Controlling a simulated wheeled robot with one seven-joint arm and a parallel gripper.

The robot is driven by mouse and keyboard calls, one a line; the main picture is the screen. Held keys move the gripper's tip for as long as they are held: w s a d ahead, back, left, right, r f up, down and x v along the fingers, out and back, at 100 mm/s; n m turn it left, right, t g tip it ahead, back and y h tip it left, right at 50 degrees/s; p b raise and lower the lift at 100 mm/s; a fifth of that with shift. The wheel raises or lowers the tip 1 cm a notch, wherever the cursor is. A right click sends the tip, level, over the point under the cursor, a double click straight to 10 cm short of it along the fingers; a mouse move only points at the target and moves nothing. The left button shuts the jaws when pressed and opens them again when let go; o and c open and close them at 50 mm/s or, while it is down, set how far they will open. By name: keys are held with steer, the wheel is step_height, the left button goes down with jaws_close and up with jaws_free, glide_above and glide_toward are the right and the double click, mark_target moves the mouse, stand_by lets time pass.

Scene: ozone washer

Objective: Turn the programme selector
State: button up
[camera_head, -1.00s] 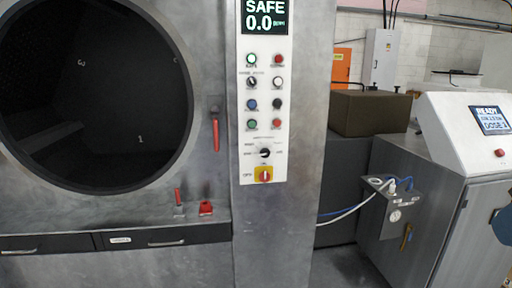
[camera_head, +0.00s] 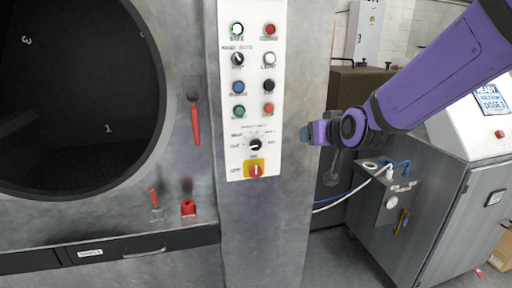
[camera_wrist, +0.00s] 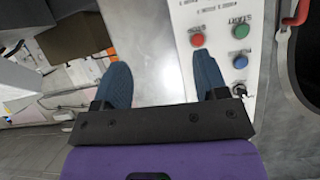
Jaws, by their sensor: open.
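In the head view, a black rotary knob (camera_head: 255,144), which looks like the programme selector, sits low on the white control panel (camera_head: 228,120). Labels are arranged around it. Its pointer angle is too small to read surely. My gripper (camera_head: 307,134) is right of the knob, apart from it, level with it or slightly higher. The wrist view shows the two blue fingers of my gripper (camera_wrist: 160,68) spread apart with nothing between them. One finger overlaps the panel (camera_wrist: 218,12) in that picture. The selector is not visible there, only some of its surrounding print at the top edge.
A yellow and red switch (camera_head: 255,170) is just below the knob. Several buttons and another small knob (camera_head: 238,59) are above. A red handle (camera_head: 196,122) sticks out left of the panel. A grey cabinet with hoses (camera_head: 385,205) stands below my arm.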

steer(key=w+a+f+t, duration=0.2)
steer(key=w+a+f, duration=0.25)
steer(key=a, duration=0.25)
steer(key=n+t+y, duration=0.1)
steer(key=t+y, duration=0.1)
steer(key=t, duration=0.1)
glide_toward(256, 146)
steer(key=x, duration=1)
steer(key=c, duration=0.8)
